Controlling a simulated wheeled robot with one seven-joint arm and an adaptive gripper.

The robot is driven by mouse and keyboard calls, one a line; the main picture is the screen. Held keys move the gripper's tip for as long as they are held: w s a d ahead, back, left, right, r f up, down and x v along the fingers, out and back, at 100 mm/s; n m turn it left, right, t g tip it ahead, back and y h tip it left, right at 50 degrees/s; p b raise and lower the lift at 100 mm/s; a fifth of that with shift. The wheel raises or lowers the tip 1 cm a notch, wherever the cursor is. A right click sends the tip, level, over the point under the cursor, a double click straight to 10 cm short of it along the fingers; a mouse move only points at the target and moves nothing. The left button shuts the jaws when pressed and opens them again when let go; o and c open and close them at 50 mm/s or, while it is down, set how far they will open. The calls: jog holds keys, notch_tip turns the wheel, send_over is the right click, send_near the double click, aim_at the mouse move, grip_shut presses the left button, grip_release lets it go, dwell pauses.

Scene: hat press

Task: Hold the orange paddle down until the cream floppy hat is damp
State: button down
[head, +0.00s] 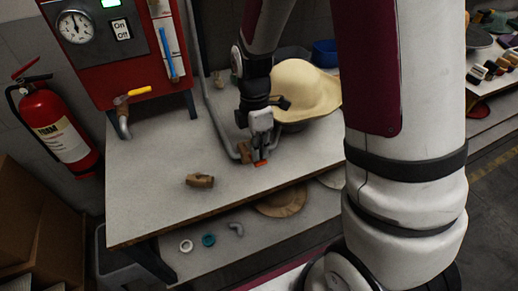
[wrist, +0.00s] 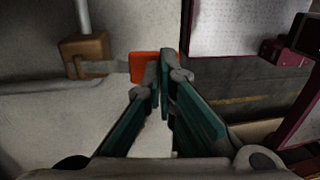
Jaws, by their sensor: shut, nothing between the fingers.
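The cream floppy hat (head: 303,88) sits on a grey rounded base toward the back of the bench, behind my gripper and partly hidden by my arm. The orange paddle (head: 261,163) is near the bench's front edge, just below my gripper (head: 258,150). In the wrist view the orange paddle (wrist: 144,66) shows beside and behind the fingertips (wrist: 163,60), joined by a grey lever to a brown block (wrist: 84,54). My gripper is shut with nothing between the fingers. Its tips overlap the paddle in view; I cannot tell whether they touch or press it. Dampness of the hat cannot be told.
A red machine (head: 110,50) with a gauge, a lit green display and a yellow-handled valve (head: 138,92) stands at the back left. A brass fitting (head: 200,180) lies on the bench (head: 150,210). A fire extinguisher (head: 55,125) hangs at left. A lower shelf holds several small items.

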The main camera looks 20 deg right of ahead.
jog(key=shift+s+f, duration=0.3)
jog(key=shift+f, duration=0.3)
jog(key=shift+s+f, duration=0.3)
jog(key=shift+f, duration=0.3)
dwell(6.8)
